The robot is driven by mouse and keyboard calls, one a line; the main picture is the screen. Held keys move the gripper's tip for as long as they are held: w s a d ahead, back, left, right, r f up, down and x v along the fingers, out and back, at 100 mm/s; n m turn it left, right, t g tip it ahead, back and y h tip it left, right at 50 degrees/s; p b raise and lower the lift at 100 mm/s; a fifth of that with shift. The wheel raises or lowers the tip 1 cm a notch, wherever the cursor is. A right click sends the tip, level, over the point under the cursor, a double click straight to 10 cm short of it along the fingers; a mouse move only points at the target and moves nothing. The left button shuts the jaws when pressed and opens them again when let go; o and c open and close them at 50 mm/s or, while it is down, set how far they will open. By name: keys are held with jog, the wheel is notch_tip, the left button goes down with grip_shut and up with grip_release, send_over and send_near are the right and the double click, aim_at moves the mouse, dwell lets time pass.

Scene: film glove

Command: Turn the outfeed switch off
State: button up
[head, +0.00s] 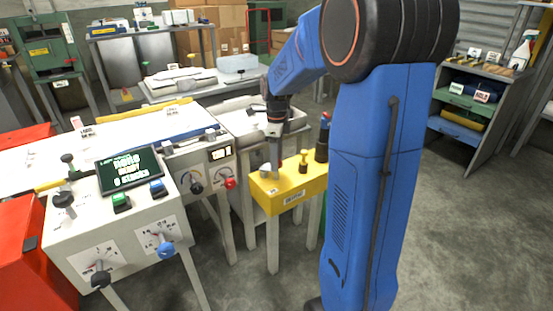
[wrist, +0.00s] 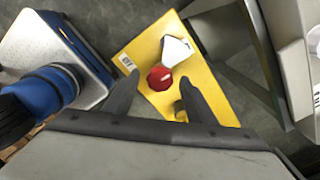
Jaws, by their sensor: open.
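I cannot tell which control is the outfeed switch, as the labels are too small to read. A white console (head: 130,222) at the left has a dark screen (head: 130,168), a green button (head: 121,202), a blue button (head: 157,187), a black knob (head: 101,275) and a blue knob (head: 166,249). A panel beside it has two dials and a red knob (head: 230,183). My gripper (head: 275,160) points down over a yellow box (head: 292,193). In the wrist view its open fingers (wrist: 158,92) frame a red round piece (wrist: 160,78) on that box; contact is unclear.
A yellow stamp-like piece (head: 303,160) and a dark holder (head: 321,152) stand on the yellow box. A blue-and-black rounded thing (wrist: 45,92) is at the wrist view's left. A shelf unit (head: 478,105) stands at the right. The floor at lower right is clear.

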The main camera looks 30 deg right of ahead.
jog(key=shift+f, duration=0.25)
jog(key=c, duration=1)
jog(key=shift+c, duration=0.2)
